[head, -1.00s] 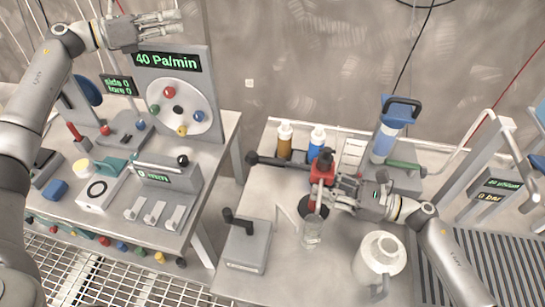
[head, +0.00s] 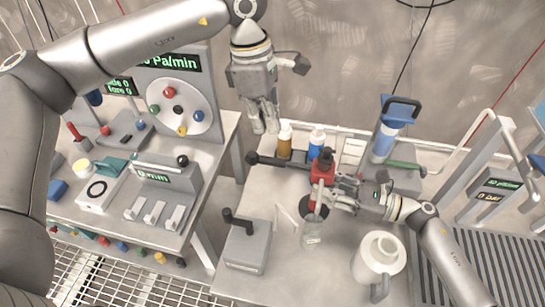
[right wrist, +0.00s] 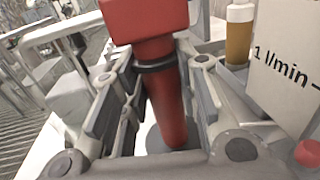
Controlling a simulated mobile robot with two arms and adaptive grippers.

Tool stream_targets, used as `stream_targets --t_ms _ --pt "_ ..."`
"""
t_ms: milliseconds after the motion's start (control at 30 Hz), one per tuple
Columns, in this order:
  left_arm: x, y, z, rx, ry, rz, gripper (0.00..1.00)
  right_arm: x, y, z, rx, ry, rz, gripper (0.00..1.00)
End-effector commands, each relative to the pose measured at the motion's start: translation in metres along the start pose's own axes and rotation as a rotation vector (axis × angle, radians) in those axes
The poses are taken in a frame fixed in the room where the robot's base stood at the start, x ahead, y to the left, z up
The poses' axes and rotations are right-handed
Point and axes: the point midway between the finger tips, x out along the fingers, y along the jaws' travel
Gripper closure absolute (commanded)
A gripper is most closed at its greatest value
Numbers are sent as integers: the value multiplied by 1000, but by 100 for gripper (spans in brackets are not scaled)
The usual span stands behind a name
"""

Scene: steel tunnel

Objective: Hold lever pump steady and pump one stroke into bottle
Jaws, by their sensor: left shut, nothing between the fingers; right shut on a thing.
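The red lever pump (head: 322,168) stands near the middle of the right bench. A dark lever bar with a round black knob (head: 252,158) reaches left from it. My right gripper (head: 322,190) is shut on the red pump body; in the right wrist view its fingers lie on both sides of the red column (right wrist: 168,100). A clear bottle (head: 312,234) stands upright in front of the pump. My left gripper (head: 265,129) is shut and empty. It points down above the bench's back left edge, appearing above the knob in the picture and not visibly touching it.
An amber bottle (head: 285,143) and a blue bottle (head: 317,138) stand behind the lever bar, close to my left gripper. A grey box with a black crank (head: 246,246) stands front left, a white jug (head: 378,257) front right. A panel bench (head: 215,150) stands left.

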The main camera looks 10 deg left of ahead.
Motion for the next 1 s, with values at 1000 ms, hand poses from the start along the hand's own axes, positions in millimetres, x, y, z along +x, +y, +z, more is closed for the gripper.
stream_targets --t_ms 1000 --pt "58 -3 -5 10 46 6 100 1 1 0 1 -1 2 99"
